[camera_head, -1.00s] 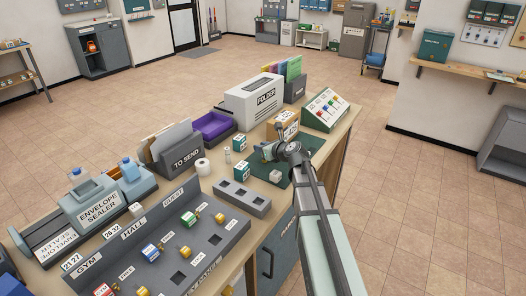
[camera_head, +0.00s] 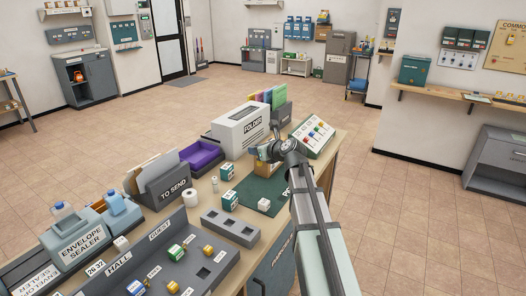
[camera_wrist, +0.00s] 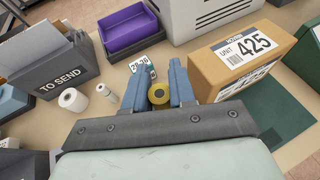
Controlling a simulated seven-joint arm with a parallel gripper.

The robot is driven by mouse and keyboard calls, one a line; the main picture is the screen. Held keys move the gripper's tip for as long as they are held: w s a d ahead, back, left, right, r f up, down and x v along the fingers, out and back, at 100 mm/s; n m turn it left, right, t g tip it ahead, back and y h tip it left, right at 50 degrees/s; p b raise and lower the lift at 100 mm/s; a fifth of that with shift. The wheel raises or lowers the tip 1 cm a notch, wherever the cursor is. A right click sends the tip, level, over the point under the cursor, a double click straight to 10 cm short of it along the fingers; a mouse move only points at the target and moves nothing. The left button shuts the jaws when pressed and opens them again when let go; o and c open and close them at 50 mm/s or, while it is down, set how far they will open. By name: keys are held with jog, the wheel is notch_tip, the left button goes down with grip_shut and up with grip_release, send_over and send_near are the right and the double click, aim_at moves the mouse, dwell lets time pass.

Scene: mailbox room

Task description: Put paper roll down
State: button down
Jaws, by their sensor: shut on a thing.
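My gripper (camera_wrist: 158,96) is shut on a small yellow round roll-like thing (camera_wrist: 158,94) with a grey centre, held between its fingers in the wrist view. Whether this is the paper roll I cannot tell. A white paper roll (camera_wrist: 72,100) stands upright on the desk beside the TO SEND holder, left of my gripper. It also shows in the head view (camera_head: 190,198). A slimmer white cylinder (camera_wrist: 105,91) stands next to it.
The TO SEND holder (camera_head: 165,178), purple tray (camera_head: 203,156), folder machine (camera_head: 240,126) and cardboard box (camera_wrist: 240,55) crowd the back of the desk. Small green boxes (camera_head: 230,200) and a white cube (camera_head: 264,204) stand nearby. Part of the green mat (camera_head: 250,186) is bare.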

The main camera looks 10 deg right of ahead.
jog(key=w+d+r, duration=0.9)
jog(key=w+r, duration=0.3)
jog(key=w, duration=0.2)
jog(key=shift+n+y, duration=0.6)
jog(key=shift+y, duration=0.1)
jog(key=shift+a+f, duration=0.2)
jog(key=shift+f, duration=2.6)
jog(key=shift+a+f, duration=0.2)
jog(key=shift+f, duration=2.6)
jog(key=shift+f, duration=0.1)
jog(key=c, duration=0.9)
grip_release()
jog(key=shift+c, duration=0.2)
